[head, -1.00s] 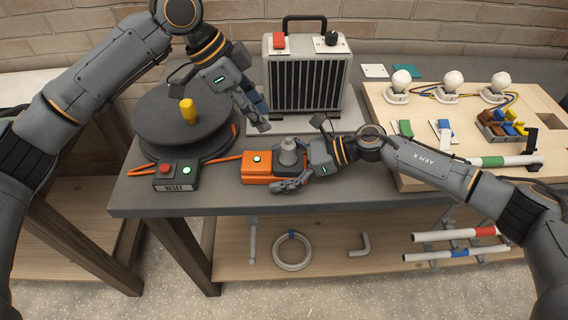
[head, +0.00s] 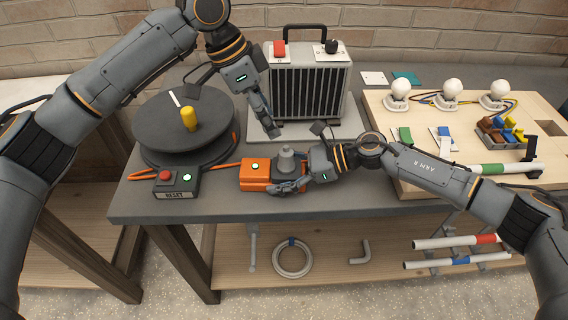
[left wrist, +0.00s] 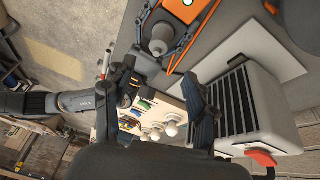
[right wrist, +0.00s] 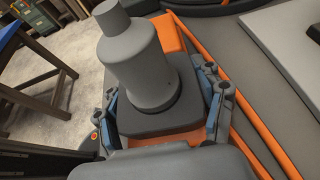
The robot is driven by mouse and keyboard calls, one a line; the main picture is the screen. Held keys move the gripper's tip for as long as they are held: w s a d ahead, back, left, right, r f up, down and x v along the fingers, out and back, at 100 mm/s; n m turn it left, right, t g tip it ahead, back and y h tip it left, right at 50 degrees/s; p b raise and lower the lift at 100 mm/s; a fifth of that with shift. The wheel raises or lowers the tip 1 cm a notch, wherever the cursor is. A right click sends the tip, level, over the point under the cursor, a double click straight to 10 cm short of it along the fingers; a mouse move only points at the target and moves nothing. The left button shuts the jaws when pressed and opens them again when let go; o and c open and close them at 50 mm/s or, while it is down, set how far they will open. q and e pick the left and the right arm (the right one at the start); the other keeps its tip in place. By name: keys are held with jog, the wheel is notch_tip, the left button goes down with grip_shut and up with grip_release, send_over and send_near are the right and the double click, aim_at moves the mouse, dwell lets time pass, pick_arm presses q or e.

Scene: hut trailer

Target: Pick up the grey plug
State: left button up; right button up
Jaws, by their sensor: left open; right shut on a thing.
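The grey plug (head: 287,159) stands upright on the orange box (head: 256,176), which has a small green light. In the right wrist view the plug (right wrist: 139,65) shows a round stepped body on a square dark base. My right gripper (head: 290,175) is shut on it low down, one finger on each side. The underside of the plug is hidden, so I cannot tell whether it is clear of the box. My left gripper (head: 268,125) is open and empty above the bench, in front of the black-grilled heater; its spread fingers also show in the left wrist view (left wrist: 160,75).
The heater (head: 308,90) stands behind the grippers. A round turntable (head: 165,125) with a yellow knob and a reset box (head: 176,184) are at left. A wooden board (head: 385,120) with bulbs and wires is at right. An orange cable runs beside the box.

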aim_at(287, 147)
pick_arm(q)
jog(key=d+f+n+y, duration=0.1)
jog(key=n, duration=0.1)
jog(key=d+f+n+y, duration=0.1)
jog(key=f+n, duration=0.1)
jog(key=n, duration=0.1)
jog(key=d+f+n+y, duration=0.1)
jog(key=n+y, duration=0.1)
jog(key=shift+w+d+f+n, duration=0.1)
jog(key=shift+d+f+n, duration=0.15)
jog(key=shift+f+n, duration=0.05)
jog(key=shift+s+d+f, duration=0.1)
jog(key=shift+s+f, duration=0.1)
jog(key=shift+f, duration=1.15)
jog(key=shift+s+d+f, duration=0.1)
jog(key=shift+s+f, duration=0.05)
jog(key=shift+f, duration=1.2)
grip_shut()
